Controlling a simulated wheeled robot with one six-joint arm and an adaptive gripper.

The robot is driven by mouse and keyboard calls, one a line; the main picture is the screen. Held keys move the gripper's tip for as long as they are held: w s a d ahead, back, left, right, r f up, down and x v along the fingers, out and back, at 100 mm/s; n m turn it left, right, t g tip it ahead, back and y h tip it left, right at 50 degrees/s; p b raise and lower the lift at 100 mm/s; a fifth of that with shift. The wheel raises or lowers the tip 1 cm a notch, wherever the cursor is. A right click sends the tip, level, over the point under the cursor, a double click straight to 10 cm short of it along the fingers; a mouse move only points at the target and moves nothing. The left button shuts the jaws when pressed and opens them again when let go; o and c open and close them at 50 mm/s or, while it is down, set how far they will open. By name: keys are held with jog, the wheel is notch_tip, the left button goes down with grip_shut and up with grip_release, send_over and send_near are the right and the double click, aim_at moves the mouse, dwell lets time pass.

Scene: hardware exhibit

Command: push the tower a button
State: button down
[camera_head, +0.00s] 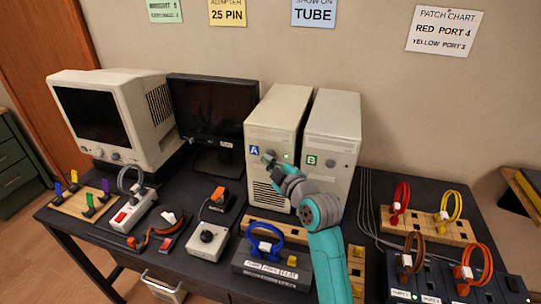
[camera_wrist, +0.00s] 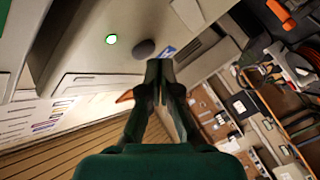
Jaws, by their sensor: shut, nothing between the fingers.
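Tower A (camera_head: 279,108) is a beige computer case with a blue A label (camera_head: 254,150) on its front. A small green light (camera_head: 287,157) glows on that front and also shows in the wrist view (camera_wrist: 111,38). My gripper (camera_head: 268,157) is shut and empty, its tips at the upper front of tower A, beside the label. In the wrist view my gripper (camera_wrist: 158,66) has its tips just below the dark round button (camera_wrist: 144,48), which lies between the green light and the blue label. I cannot tell whether they touch. The head view hides this button behind my gripper.
Tower B (camera_head: 334,115), with a round button (camera_head: 330,163), stands close on the right. A black monitor (camera_head: 212,108) stands on the left. A blue cable loop (camera_head: 263,237) and a grey joystick box (camera_head: 208,240) sit in front on the dark table.

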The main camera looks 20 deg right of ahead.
jog(key=shift+s+a, duration=0.1)
jog(key=s+a, duration=0.2)
jog(key=s, duration=0.1)
jog(key=s+a, duration=0.1)
jog(key=shift+s+a, duration=0.25)
jog(key=shift+s, duration=0.15)
dwell(0.3)
